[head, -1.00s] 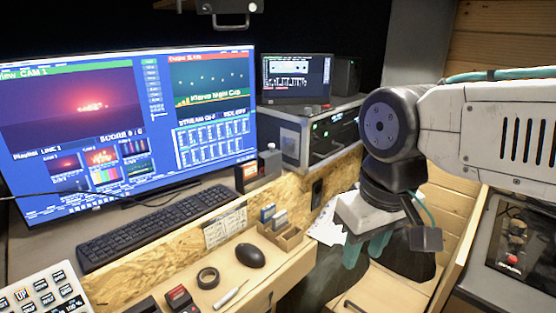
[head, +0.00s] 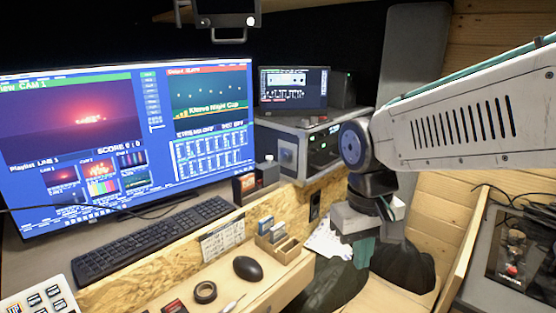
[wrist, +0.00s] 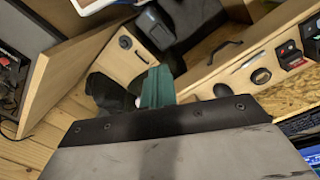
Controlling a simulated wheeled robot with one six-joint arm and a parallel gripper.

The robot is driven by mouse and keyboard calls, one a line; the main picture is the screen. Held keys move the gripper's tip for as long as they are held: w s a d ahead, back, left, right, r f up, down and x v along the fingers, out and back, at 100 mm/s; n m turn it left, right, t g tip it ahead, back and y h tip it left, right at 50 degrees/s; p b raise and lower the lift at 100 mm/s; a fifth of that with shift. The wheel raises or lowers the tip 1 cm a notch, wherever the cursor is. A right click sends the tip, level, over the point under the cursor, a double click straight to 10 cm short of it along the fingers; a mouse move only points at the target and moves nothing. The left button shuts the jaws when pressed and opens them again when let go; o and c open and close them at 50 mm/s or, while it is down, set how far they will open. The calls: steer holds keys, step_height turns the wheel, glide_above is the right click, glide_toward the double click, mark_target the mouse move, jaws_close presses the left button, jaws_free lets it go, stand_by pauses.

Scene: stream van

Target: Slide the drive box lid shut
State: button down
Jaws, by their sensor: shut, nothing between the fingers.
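A small wooden box with compartments (head: 287,249) stands on the desk ledge behind the mouse, with small blue and grey pieces at its left end. I take it for the drive box; I cannot make out a separate lid. My gripper (head: 362,254) hangs to the right of this box, past the ledge edge and apart from it. Its teal fingers are shut and empty, and they also show in the wrist view (wrist: 157,88). I cannot make out the box in the wrist view, where my gripper body covers the lower middle.
A mouse (head: 248,268), a tape roll (head: 204,292) and a screwdriver (head: 233,304) lie on the ledge left of the box. A chipboard strip (head: 185,248) and a rack unit (head: 318,145) stand behind. Black bags (head: 400,266) lie below my gripper.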

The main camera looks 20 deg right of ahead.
steer(key=w+d+f+m+t+h, duration=0.1)
steer(key=w+d+f+m+t, duration=0.1)
steer(key=w+d+f, duration=0.35)
steer(key=w+d+f+m+t+h, duration=0.1)
steer(key=w+d+f+m+t, duration=0.15)
steer(key=w+d, duration=0.6)
steer(key=m+t+y, duration=0.5)
steer(key=m+t, duration=0.3)
steer(key=t, duration=0.5)
glide_toward(293, 154)
steer(key=w+a, duration=0.1)
steer(key=w, duration=0.1)
steer(key=w+a, duration=0.1)
steer(key=w, duration=0.1)
steer(key=w+a, duration=0.1)
steer(key=w, duration=0.2)
steer(key=shift+w+r, duration=0.1)
steer(key=shift+r, duration=0.15)
steer(key=a, duration=0.2)
steer(key=w+a, duration=0.1)
steer(key=a, duration=0.1)
steer(key=shift+f, duration=0.4)
